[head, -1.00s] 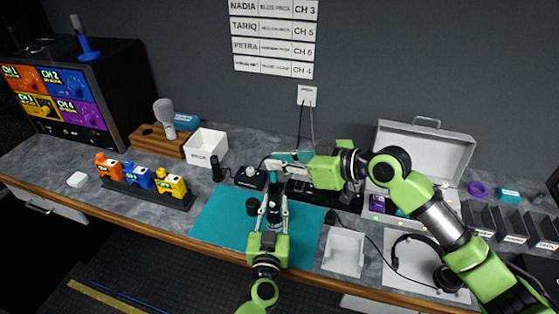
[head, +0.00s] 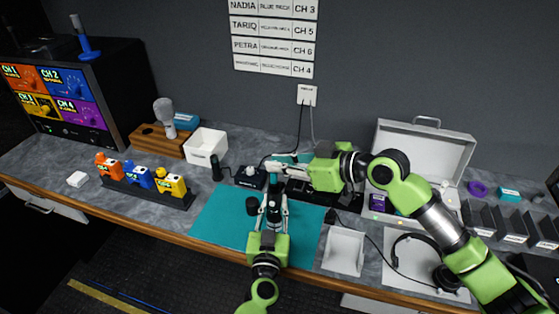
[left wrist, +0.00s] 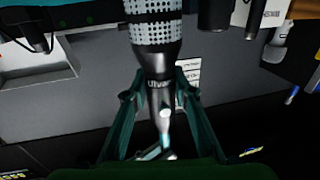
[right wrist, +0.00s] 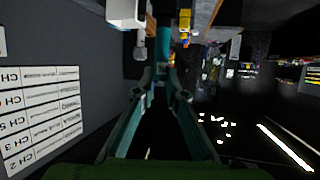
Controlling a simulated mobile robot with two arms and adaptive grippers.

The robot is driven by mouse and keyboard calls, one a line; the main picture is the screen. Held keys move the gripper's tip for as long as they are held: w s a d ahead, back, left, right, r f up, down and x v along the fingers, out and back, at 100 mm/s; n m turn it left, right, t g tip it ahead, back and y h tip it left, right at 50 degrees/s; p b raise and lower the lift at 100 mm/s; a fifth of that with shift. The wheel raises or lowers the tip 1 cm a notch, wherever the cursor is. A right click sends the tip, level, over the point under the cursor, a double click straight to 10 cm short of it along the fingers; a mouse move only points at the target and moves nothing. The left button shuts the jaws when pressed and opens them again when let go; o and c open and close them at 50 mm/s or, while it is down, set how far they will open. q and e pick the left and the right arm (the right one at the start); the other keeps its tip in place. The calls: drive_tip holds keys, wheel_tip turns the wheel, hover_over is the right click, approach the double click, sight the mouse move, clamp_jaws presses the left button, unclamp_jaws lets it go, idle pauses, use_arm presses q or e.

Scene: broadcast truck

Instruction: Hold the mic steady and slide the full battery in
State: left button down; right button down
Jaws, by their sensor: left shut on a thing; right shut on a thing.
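A teal cylinder, apparently the battery (head: 273,180), is above the handle end. My right gripper (head: 270,166) is shut on this battery, which also shows as a teal cylinder in the right wrist view (right wrist: 163,42). The battery's lower end is close to the handle; I cannot tell whether it is inside.
A black cup-like piece (head: 252,205) stands on the teal mat (head: 215,220) left of the microphone. A white bin (head: 205,146), a rack of coloured packs (head: 150,190) and a white tray (head: 343,252) surround the mat. An open case (head: 425,150) stands behind my right arm.

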drive_tip(key=shift+f, duration=1.6)
drive_tip(key=c, duration=2)
unclamp_jaws()
drive_tip(key=shift+d, duration=0.1)
drive_tip(key=v, duration=1.2)
drive_tip(key=shift+f, duration=0.1)
use_arm(q)
drive_tip(key=c, duration=1.6)
unclamp_jaws()
drive_tip(key=shift+s, duration=0.1)
